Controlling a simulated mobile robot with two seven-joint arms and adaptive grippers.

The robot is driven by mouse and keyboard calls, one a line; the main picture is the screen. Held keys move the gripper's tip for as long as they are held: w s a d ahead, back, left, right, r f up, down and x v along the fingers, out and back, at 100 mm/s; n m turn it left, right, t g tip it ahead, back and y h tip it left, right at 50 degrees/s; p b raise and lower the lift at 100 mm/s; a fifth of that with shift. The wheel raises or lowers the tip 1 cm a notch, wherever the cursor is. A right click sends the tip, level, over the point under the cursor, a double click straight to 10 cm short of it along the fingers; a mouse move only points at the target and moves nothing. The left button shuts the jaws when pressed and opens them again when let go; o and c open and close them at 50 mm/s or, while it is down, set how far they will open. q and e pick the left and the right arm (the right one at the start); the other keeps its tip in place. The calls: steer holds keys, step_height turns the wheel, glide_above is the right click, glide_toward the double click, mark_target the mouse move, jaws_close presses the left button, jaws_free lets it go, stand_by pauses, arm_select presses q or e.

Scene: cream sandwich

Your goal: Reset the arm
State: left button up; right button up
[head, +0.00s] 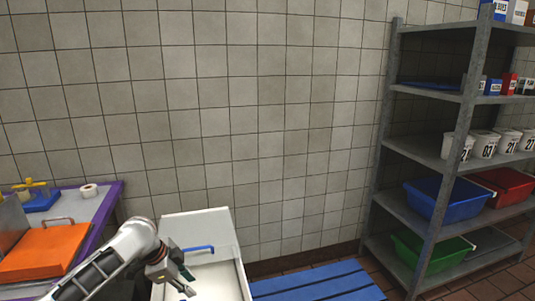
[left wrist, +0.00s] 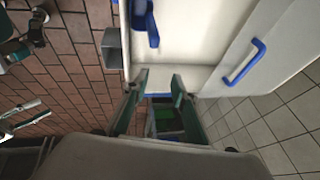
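My left gripper (head: 187,281) is over the open white chest (head: 235,275) in the head view. In the left wrist view its two dark green fingers stand apart with nothing gripped between them (left wrist: 160,80). The chest shows a raised white lid with a blue handle (head: 198,248); blue handles also show in the left wrist view (left wrist: 245,62). My right arm is not in the head view. Green and dark parts at the left edge of the left wrist view may belong to it, but are too unclear to tell.
At left, a purple-edged table (head: 100,210) bears an orange box (head: 45,250), a blue tray (head: 42,201) and a tape roll (head: 89,190). A blue slatted pallet (head: 315,282) lies right of the chest. A grey shelf (head: 430,148) with bins and tubs stands at right.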

arm_select(q)
steer(key=s+d+f+n+t+y, duration=0.15)
steer(key=s+f, duration=0.25)
steer(key=s, duration=0.4)
steer(key=s+d+f+n+t, duration=0.15)
steer(key=s+f, duration=0.25)
steer(key=s, duration=0.4)
steer(key=s+a+r+n+y, duration=0.3)
steer(key=s+a, duration=0.5)
steer(key=s, duration=0.1)
steer(key=s+a+r+n+y, duration=0.2)
steer(key=s+a+y, duration=0.2)
steer(key=s+a, duration=0.4)
steer(key=w+d+f+n+t+h, duration=0.1)
steer(key=d+f+n+t+h, duration=0.2)
steer(key=d+f+h, duration=0.5)
steer(key=d+f+t, duration=0.1)
steer(key=d+f, duration=0.4)
steer(key=d, duration=0.3)
steer(key=shift+w+f, duration=0.2)
steer(key=shift+f, duration=0.15)
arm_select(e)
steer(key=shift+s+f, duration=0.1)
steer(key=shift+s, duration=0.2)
arm_select(q)
steer(key=shift+d, duration=0.1)
steer(key=shift+w, duration=0.1)
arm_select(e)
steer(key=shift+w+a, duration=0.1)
